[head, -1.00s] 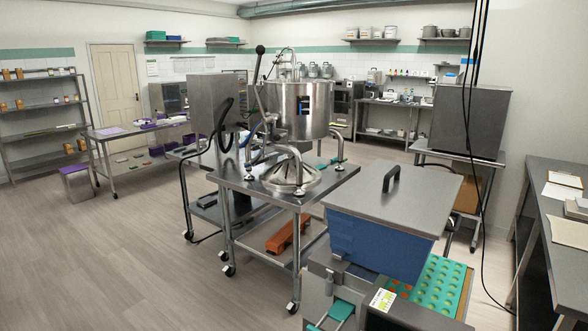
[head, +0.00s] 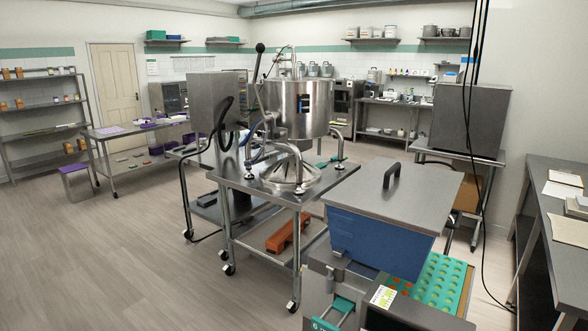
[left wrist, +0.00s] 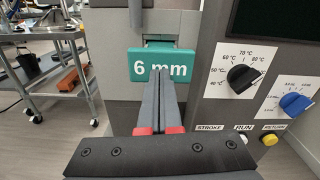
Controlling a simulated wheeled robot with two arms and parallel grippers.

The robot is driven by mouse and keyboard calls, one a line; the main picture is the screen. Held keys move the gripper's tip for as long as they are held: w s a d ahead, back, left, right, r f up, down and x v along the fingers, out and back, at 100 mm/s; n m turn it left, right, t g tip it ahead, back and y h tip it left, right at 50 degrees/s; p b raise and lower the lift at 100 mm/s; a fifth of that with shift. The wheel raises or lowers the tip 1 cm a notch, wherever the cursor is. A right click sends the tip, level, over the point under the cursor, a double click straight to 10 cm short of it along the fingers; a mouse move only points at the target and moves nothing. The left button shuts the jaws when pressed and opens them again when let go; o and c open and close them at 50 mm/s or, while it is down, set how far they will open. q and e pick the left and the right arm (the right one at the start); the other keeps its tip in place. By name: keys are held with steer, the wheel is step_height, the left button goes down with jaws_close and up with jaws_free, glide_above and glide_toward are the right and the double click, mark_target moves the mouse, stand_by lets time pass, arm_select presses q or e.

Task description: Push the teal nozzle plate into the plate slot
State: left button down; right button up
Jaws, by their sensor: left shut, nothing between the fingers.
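The teal nozzle plate (left wrist: 180,68), its front marked "6 mm", stands out from the machine's grey front in the left wrist view. A narrower teal part runs back from it into the plate slot (left wrist: 158,38). In the head view the plate (head: 343,306) shows at the bottom edge, partly cut off. My left gripper (left wrist: 159,82) is shut and empty, its fingertips pointing at the lower middle of the plate's front. They overlap it in the picture; I cannot tell whether they touch. My right gripper is in neither view.
A control panel with a black knob (left wrist: 243,77), a blue knob (left wrist: 295,103) and buttons is right of the fingers. A blue hopper (head: 375,243) with a grey lid sits above the slot. A steel cart (head: 270,190) stands to the left.

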arm_select(q)
steer(key=shift+b+x, duration=0.45)
steer(key=shift+x, duration=0.55)
steer(key=b+v, duration=0.2)
steer(key=v, duration=1.9)
steer(key=shift+s+b, duration=0.15)
steer(key=shift+b, duration=0.2)
